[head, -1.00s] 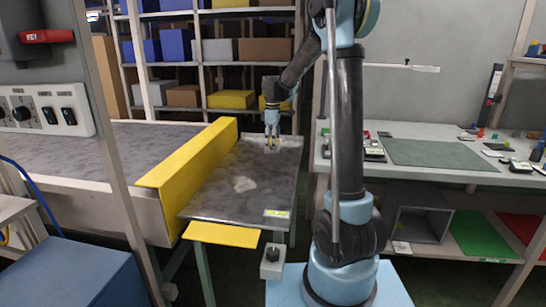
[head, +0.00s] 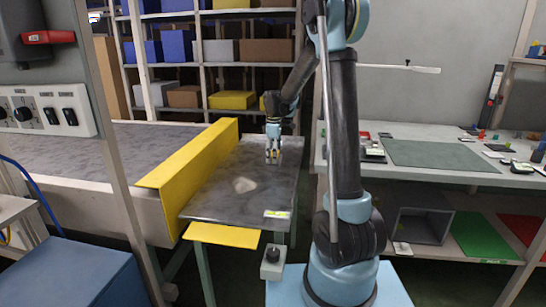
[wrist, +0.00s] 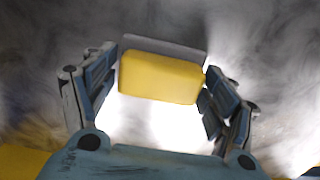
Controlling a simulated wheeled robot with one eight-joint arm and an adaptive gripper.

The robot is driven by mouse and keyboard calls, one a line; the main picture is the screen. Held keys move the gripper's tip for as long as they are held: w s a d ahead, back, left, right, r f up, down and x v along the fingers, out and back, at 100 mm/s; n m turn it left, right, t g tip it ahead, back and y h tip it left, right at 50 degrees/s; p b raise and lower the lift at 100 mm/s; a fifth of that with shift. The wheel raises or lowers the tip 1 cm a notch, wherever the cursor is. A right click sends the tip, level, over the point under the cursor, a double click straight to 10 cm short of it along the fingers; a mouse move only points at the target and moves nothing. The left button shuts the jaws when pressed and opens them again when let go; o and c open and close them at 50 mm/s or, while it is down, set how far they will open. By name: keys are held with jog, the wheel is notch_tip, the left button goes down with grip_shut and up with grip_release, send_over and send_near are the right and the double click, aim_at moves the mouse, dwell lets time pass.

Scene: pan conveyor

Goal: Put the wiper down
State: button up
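The wiper (wrist: 160,77) is a yellow block with a grey strip along its far edge. In the wrist view it sits between the two fingers of my gripper (wrist: 162,78), which appear to press on its left and right ends. In the head view my gripper (head: 273,157) is over the far right part of the dark grey pan surface (head: 225,205). The wiper is too small and covered to make out clearly there. Whether it touches the surface cannot be told.
A pale smudge (head: 245,185) lies on the pan surface. A yellow guard (head: 190,165) runs along its left side, beside the conveyor (head: 75,155). A workbench (head: 480,178) with small items stands on the right, and shelves with boxes (head: 231,100) stand behind.

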jog(key=shift+r, duration=0.1)
dwell(0.3)
notch_tip(320, 180, up, 12)
jog(key=s+d+r+m, duration=0.25)
jog(key=s+d, duration=0.35)
jog(key=s, duration=0.3)
jog(key=s+d+f+m+t, duration=0.1)
jog(key=s+d+m, duration=0.15)
jog(key=s, duration=0.35)
jog(key=s+d+f+m, duration=0.2)
jog(key=s+d, duration=0.1)
jog(key=s, duration=0.2)
jog(key=s+d+f+m, duration=0.2)
jog(key=s+f+m, duration=0.2)
jog(key=s, duration=0.5)
jog(key=s+d+f+m+t, duration=0.1)
jog(key=s+d+f+m, duration=0.2)
jog(key=s+f, duration=0.6)
jog(key=shift+s+m, duration=0.65)
jog(key=shift+m, duration=0.15)
jog(key=shift+d, duration=0.1)
